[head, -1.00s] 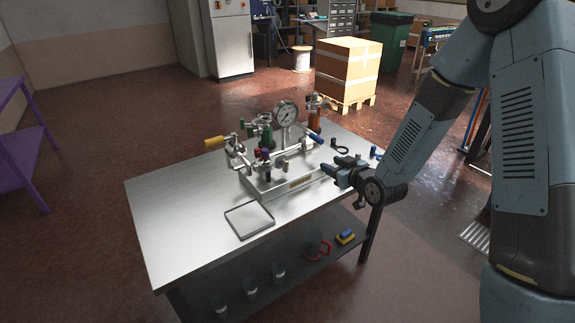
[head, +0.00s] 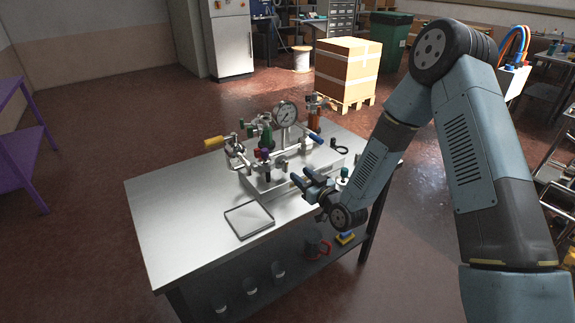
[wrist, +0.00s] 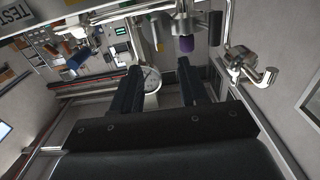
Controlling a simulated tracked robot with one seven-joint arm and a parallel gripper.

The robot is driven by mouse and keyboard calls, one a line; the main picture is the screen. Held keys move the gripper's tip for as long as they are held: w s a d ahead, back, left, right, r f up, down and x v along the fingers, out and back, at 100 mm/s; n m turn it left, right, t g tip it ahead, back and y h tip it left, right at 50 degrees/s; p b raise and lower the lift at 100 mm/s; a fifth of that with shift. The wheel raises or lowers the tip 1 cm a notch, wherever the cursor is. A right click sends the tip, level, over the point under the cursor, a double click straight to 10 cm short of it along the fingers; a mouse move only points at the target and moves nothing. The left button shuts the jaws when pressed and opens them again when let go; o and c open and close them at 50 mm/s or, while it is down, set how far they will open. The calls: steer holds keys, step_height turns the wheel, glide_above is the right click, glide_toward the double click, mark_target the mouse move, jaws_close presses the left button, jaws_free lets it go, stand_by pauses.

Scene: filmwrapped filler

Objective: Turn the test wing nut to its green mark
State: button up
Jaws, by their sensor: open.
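The test rig (head: 262,186) is a metal block with valves and pipes on the bench. A small grey metal fitting (head: 281,163) at its front may be the test wing nut, but it is too small to be sure. A lobed metal fitting also shows in the wrist view (wrist: 250,68), right of the fingers. I cannot make out a green mark at either. My gripper (head: 303,176) is open and empty, at the front right of the rig, apart from the fitting. In the wrist view my gripper (wrist: 160,68) has its two dark fingers spread, with a purple knob (wrist: 186,43) beyond them.
A pressure gauge (head: 287,113) stands up behind the front valves. A yellow handle (head: 213,141) sticks out left and a blue one (head: 315,137) right. An empty square tray (head: 237,234) lies at the bench's front. The bench's left side (head: 165,215) is clear. A "TEST" label (wrist: 12,42) shows in the wrist view.

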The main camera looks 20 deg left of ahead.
mark_target(288, 163)
steer(key=x, duration=0.8)
steer(key=shift+w+a, duration=0.2)
jaws_close()
